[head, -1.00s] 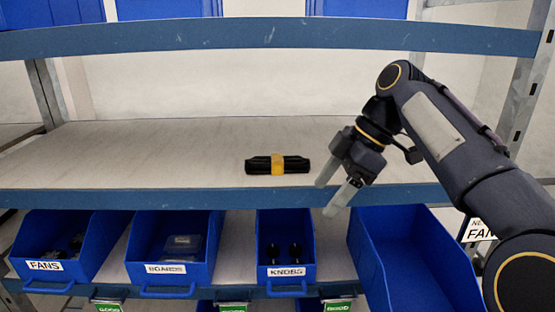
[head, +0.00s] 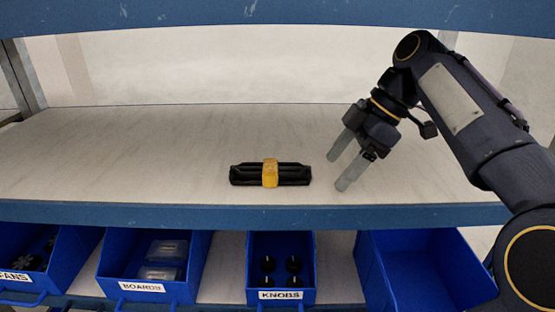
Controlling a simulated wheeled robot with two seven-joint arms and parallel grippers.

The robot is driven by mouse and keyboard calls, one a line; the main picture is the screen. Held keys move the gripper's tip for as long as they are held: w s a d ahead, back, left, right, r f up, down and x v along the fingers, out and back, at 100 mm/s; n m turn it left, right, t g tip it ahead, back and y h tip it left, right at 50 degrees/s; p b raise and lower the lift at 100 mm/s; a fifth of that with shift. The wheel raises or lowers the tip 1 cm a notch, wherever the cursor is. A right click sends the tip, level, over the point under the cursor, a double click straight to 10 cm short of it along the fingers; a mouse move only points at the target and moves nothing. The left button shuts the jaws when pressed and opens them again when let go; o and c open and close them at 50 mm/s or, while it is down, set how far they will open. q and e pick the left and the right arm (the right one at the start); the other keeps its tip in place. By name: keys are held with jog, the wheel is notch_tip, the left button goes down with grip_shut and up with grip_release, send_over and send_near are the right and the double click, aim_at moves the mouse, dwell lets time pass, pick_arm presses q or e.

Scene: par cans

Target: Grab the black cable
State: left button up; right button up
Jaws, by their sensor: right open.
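The black cable (head: 296,174) lies as a bundle on the bare middle shelf, near its front edge. A yellow band (head: 270,173) wraps its middle. My right gripper (head: 338,172) is open and empty, a little to the right of the cable and apart from it. Its two grey fingers point down and to the left. My left gripper is not in view.
The shelf (head: 130,150) is otherwise clear, with a blue front edge (head: 200,215). A blue beam (head: 280,18) crosses above. Below stand blue bins, labelled boards (head: 140,290) and knobs (head: 280,298), and an empty bin (head: 425,270) at right.

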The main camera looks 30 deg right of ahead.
aim_at(271, 165)
jog(key=shift+w, duration=0.2)
jog(key=w+a, duration=0.1)
jog(key=a, duration=0.1)
jog(key=w+a+p, duration=0.1)
jog(key=a, duration=0.1)
jog(key=w+a+p, duration=0.1)
jog(key=w+a, duration=0.1)
jog(key=shift+a, duration=0.15)
jog(key=w+a+p, duration=0.1)
jog(key=a, duration=0.1)
jog(key=w+a, duration=0.1)
jog(key=a, duration=0.1)
jog(key=shift+w+f+p, duration=0.1)
jog(key=shift+w+p, duration=0.05)
jog(key=shift+p, duration=0.25)
jog(key=shift+f, duration=0.4)
jog(key=shift+c, duration=0.2)
jog(key=shift+w, duration=0.1)
jog(key=c, duration=1.2)
